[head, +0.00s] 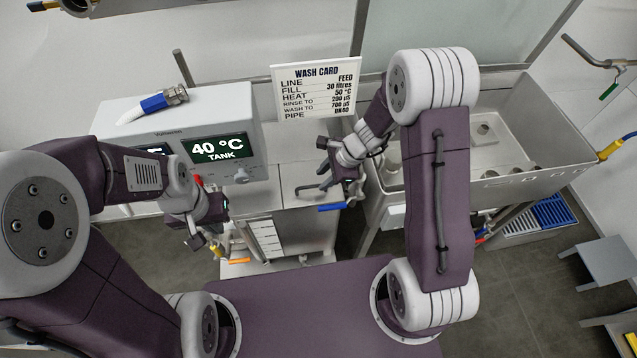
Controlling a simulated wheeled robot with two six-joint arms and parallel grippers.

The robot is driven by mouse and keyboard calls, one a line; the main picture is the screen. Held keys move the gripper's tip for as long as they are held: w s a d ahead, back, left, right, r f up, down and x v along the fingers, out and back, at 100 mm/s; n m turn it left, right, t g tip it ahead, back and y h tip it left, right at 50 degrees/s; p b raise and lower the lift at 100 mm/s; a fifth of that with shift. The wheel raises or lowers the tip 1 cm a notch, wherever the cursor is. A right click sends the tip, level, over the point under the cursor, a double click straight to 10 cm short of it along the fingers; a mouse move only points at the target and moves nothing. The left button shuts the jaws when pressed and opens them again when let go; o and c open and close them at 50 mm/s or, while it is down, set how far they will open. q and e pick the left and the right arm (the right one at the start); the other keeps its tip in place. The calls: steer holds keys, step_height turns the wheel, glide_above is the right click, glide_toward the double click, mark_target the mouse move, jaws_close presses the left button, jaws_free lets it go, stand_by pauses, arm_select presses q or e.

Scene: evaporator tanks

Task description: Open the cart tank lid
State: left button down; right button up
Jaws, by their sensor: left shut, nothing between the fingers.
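A pale metal cart top (290,170) lies below the wash card, with a thin dark curved handle (308,188) on it. I take this top for the tank lid, and it looks flat and closed. My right gripper (328,183) is over its right part, close to the handle. I cannot tell whether it touches the handle or how wide its jaws are, as its own wrist hides part of them. My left gripper (205,243) is shut and empty, low in front of the control box and left of the cart.
A white control box (222,118) reading 40 °C TANK stands left, with a blue-collared hose fitting (160,101) on top. A wash card (316,90) stands behind the cart top. A steel sink (545,140) is at right. A blue lever (331,207) and orange lever (239,261) show at the cart.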

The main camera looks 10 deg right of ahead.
mark_target(317, 186)
steer(key=x, duration=0.3)
steer(key=shift+d+f+b, duration=0.1)
steer(key=shift+f+b, duration=0.25)
steer(key=shift+f, duration=0.05)
jaws_close()
stand_by(1.1)
